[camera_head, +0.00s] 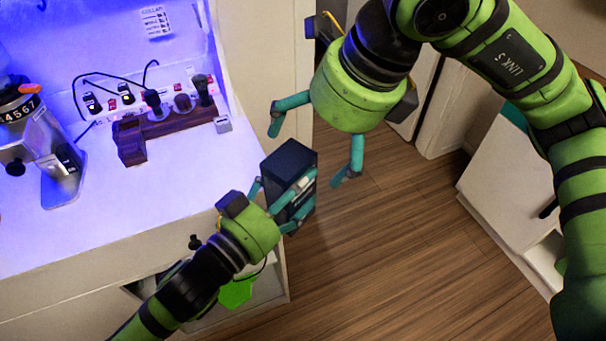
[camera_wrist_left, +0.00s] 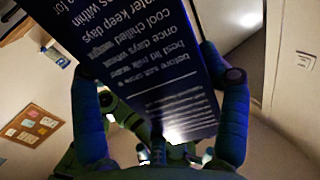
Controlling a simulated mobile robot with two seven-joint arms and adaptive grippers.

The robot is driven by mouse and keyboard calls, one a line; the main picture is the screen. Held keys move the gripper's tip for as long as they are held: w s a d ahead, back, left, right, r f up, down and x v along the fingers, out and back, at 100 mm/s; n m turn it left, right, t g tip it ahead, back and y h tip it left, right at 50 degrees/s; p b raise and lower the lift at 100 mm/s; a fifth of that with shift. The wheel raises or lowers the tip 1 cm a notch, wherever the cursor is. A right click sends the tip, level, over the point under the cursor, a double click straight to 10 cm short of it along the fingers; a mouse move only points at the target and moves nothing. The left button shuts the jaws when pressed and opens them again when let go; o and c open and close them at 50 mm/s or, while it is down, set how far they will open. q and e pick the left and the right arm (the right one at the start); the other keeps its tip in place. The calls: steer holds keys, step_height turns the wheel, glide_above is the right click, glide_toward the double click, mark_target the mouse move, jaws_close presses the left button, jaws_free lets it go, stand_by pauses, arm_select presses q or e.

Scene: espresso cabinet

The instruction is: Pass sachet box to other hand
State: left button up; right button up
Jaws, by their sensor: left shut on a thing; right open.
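The sachet box (camera_head: 290,166) is a dark, upright box in the middle of the head view, in the air off the cabinet's right edge. My left gripper (camera_head: 284,203) is shut on its lower part, with teal fingers on its sides. The left wrist view shows the box (camera_wrist_left: 150,65) large between the fingers (camera_wrist_left: 160,95), with pale printed text on its face. My right gripper (camera_head: 315,143) is open and empty.
The white cabinet top (camera_head: 190,190) lies at the left under blue light. It holds a wooden stand (camera_head: 130,140) with dark-handled tools and a grinder (camera_head: 55,165). A white cabinet (camera_head: 510,190) stands at the right. Open wooden floor (camera_head: 400,230) lies between.

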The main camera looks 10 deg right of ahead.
mark_target(262, 175)
arm_select(q)
steer(key=a+m+g, duration=0.1)
steer(key=a+r+m+g+h, duration=0.1)
steer(key=a+g+h, duration=0.1)
steer(key=shift+w+a+r+m, duration=0.1)
steer(key=shift+a+r+m, duration=0.05)
steer(key=shift+r+m, duration=0.25)
steer(key=shift+a+r+g+h, duration=0.15)
steer(key=shift+g+h, duration=0.15)
steer(key=shift+g, duration=0.1)
steer(key=shift+a+r+m+g, duration=0.15)
steer(key=shift+a+m+g, duration=0.15)
steer(key=shift+m, duration=0.1)
steer(key=shift+a+r+m+g+h, duration=0.15)
steer(key=shift+r+m+g+h, duration=0.15)
steer(key=shift+g+h, duration=0.15)
steer(key=shift+a+r+m+g, duration=0.15)
steer(key=shift+a+m+g, duration=0.2)
steer(key=shift+a, duration=0.15)
steer(key=shift+a+r+m+g+h, duration=0.35)
steer(key=shift+a+m+g, duration=0.15)
steer(key=shift+g, duration=0.4)
arm_select(e)
steer(key=shift+o, duration=0.2)
steer(key=shift+a, duration=0.1)
